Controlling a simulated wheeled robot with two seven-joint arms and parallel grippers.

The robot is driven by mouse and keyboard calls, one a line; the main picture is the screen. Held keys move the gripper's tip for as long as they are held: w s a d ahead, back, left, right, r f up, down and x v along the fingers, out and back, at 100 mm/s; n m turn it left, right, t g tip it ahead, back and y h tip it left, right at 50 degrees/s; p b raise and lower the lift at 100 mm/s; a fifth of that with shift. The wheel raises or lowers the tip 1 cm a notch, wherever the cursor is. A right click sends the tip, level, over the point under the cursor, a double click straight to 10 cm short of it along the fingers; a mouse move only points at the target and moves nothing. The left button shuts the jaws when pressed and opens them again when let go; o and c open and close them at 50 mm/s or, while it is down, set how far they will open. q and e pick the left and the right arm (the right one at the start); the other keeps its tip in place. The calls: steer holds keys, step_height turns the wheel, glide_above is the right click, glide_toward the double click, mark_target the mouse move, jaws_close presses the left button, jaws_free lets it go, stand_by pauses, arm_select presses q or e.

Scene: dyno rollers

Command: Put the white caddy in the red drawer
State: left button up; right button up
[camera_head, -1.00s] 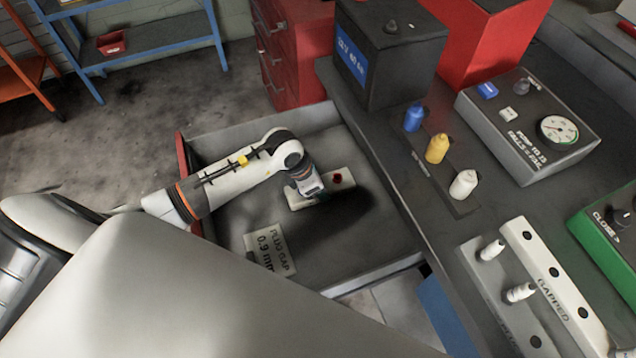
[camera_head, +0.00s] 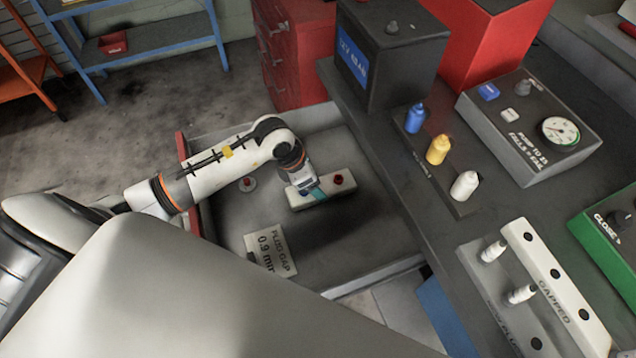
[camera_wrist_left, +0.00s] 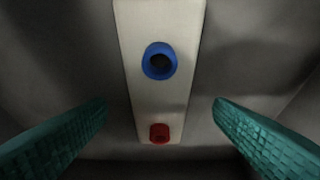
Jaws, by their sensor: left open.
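The white caddy (camera_head: 325,196) is a pale bar lying in the open drawer (camera_head: 345,135), whose red front edge shows at the left. It has a red-rimmed socket near its right end. In the left wrist view the caddy (camera_wrist_left: 150,95) runs lengthwise between the fingers, with a blue-rimmed socket and a red one. My left gripper (camera_head: 313,188) is above the caddy in the head view and partly covers it. In the left wrist view my left gripper (camera_wrist_left: 160,112) is open, its teal fingers apart from the caddy on both sides. My right gripper is not in view.
A plug gap card (camera_head: 270,252) and a small round piece with a red centre (camera_head: 248,184) lie in the drawer. The bench at the right holds a black box (camera_head: 385,60), several bottles, a gauge tester (camera_head: 530,125) and a white plug rack (camera_head: 550,285).

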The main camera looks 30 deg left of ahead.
arm_select(q)
steer(key=v, duration=0.7)
steer(key=shift+r, duration=0.3)
steer(key=shift+s+a, duration=0.1)
steer(key=shift+s, duration=0.05)
